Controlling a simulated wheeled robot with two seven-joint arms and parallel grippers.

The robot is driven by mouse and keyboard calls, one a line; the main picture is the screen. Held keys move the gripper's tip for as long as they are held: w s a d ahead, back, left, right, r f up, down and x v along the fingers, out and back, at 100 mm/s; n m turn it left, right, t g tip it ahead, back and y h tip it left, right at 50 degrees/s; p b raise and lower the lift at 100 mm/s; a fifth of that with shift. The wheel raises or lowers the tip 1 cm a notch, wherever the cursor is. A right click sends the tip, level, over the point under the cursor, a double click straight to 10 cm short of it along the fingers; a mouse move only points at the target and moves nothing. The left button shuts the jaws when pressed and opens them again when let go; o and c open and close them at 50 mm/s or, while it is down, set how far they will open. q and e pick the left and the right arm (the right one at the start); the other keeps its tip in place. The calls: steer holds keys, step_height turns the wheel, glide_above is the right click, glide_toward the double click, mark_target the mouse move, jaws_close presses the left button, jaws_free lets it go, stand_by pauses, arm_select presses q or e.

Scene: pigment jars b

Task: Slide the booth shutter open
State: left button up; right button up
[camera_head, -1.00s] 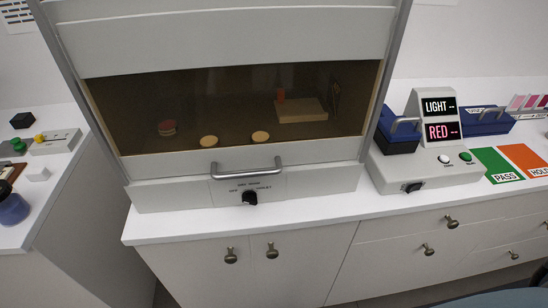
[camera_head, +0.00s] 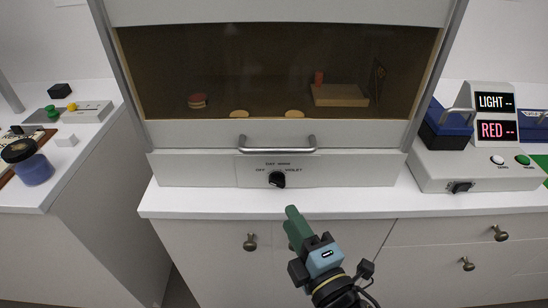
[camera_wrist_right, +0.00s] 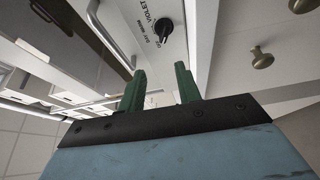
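The booth shutter (camera_head: 362,133) is a dark window pane in a pale frame with a metal bar handle (camera_head: 277,148) along its bottom edge. It stands lowered, its bottom edge just above the pale control panel. The handle also shows at the upper left of the right wrist view (camera_wrist_right: 110,38). My right gripper (camera_head: 293,213) is in front of and below the panel, apart from the handle. In the right wrist view its two green fingers (camera_wrist_right: 160,80) are spread with nothing between them. My left gripper is not in view.
A black knob (camera_head: 277,179) sits on the panel below the handle. Cabinet knobs (camera_head: 250,242) stick out under the counter edge (camera_head: 330,213). A light box (camera_head: 470,165) stands right. Discs and a wooden block (camera_head: 340,95) show behind the pane. A blue jar (camera_head: 34,170) stands left.

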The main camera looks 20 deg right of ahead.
steer(key=n+t, duration=0.1)
steer(key=t, duration=0.1)
glide_toward(275, 153)
steer(key=r+v, duration=0.1)
steer(key=v, duration=0.2)
steer(key=x, duration=0.4)
steer(key=p+x, duration=0.1)
steer(key=x, duration=0.3)
steer(key=f+x, duration=0.1)
steer(key=x, duration=0.3)
steer(key=shift+w+r, duration=0.1)
steer(key=shift+w, duration=0.55)
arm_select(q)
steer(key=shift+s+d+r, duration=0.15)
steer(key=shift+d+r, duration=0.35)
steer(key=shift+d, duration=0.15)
arm_select(e)
steer(key=shift+w, duration=0.2)
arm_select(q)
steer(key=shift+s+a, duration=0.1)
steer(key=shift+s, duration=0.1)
arm_select(e)
jaws_close()
